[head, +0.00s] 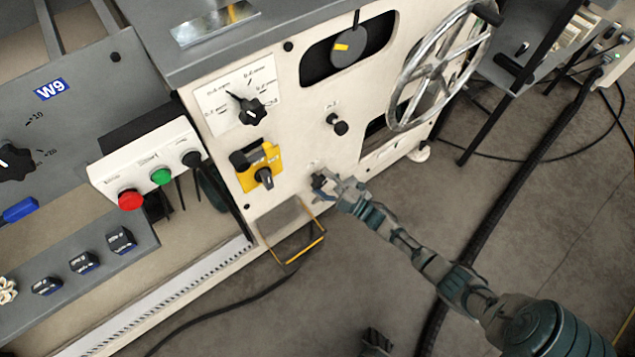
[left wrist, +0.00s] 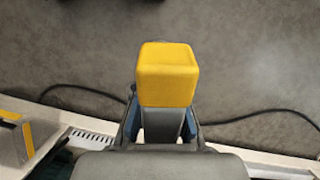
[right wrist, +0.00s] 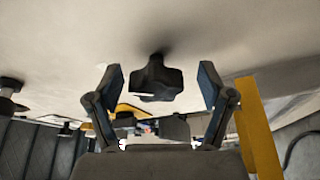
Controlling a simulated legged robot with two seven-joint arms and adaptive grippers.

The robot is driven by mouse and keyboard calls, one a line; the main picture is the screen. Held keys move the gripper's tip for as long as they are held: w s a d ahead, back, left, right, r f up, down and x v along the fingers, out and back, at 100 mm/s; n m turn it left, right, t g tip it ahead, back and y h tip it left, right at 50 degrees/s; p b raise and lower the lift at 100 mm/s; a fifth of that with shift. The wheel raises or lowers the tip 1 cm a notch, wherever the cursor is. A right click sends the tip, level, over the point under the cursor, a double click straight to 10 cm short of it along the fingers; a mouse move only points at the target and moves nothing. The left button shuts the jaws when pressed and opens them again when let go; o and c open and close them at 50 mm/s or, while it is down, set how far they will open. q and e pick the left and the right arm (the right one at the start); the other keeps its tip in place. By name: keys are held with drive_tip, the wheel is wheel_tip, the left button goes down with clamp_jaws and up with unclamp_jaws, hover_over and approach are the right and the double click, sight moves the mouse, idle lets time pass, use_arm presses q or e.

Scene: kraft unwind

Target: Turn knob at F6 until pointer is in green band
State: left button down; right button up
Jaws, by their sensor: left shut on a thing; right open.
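A black lobed knob (right wrist: 155,80) shows in the right wrist view on the pale machine panel. My right gripper (head: 335,188) is at the panel's lower edge, with open fingers on either side of the knob; a gap shows at each side. In the head view the gripper largely covers this knob, and the small label above it is too small to read. My left gripper (left wrist: 165,118) is shut on a yellow block (left wrist: 168,72) over the floor.
The panel also carries a dial knob (head: 251,111), a yellow switch plate (head: 273,157), a small black knob (head: 338,126) and a large handwheel (head: 437,70). A button box (head: 145,172) juts out at left. A yellow-edged step (head: 290,229) sits below; floor is open at right, with cables.

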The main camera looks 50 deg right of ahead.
drive_tip(key=s+d+f, duration=0.1)
drive_tip(key=s+f, duration=0.1)
drive_tip(key=s, duration=0.9)
drive_tip(key=shift+s+d, duration=0.25)
drive_tip(key=shift+s, duration=0.1)
